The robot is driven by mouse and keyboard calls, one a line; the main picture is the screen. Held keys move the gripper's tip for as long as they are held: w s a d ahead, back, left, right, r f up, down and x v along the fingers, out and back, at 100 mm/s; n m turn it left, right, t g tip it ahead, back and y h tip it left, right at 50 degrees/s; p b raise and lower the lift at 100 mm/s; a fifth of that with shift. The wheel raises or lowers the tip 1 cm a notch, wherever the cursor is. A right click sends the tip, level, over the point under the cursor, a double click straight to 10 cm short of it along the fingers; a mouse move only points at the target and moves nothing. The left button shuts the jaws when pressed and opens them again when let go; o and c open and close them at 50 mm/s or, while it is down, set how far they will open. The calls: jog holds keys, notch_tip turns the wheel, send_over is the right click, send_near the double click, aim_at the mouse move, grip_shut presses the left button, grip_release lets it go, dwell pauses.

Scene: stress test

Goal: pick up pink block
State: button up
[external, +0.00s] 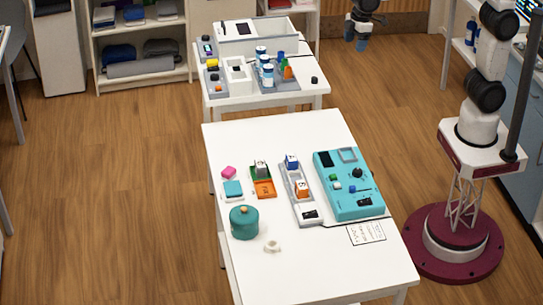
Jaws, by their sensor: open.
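The pink block (229,172) is small and lies on the left part of the white front table (315,272). It sits just behind a teal square piece (232,188) on a white base. My gripper (356,45) shows at the top of the external view, with blue fingertips pointing down. It is open, with nothing seen between the fingers, and far from the pink block, up and to the right in the picture. The upper part of the arm is cut off by the frame edge.
Near the block are green and orange pads (263,188), a grey tray (290,180) with small blocks, a teal panel (350,205), a teal lidded pot (244,222) and a white ring (272,246). A second table (310,96) with bottles stands behind. The front table's near end is clear.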

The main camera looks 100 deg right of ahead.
jog(key=w+a+f+n, duration=0.1)
jog(key=w, duration=0.6)
jog(key=w+a+f, duration=0.2)
jog(key=w, duration=0.5)
jog(key=n+g, duration=0.2)
jog(key=n, duration=0.3)
send_over(228, 170)
jog(key=f, duration=2.6)
jog(key=shift+s+d+f, duration=0.15)
jog(key=shift+s+d, duration=0.1)
jog(key=shift+s, duration=0.15)
jog(key=shift+w+a+f, duration=0.2)
jog(key=shift+w+f, duration=0.2)
jog(key=shift+f, duration=0.2)
jog(key=shift+f, duration=1.3)
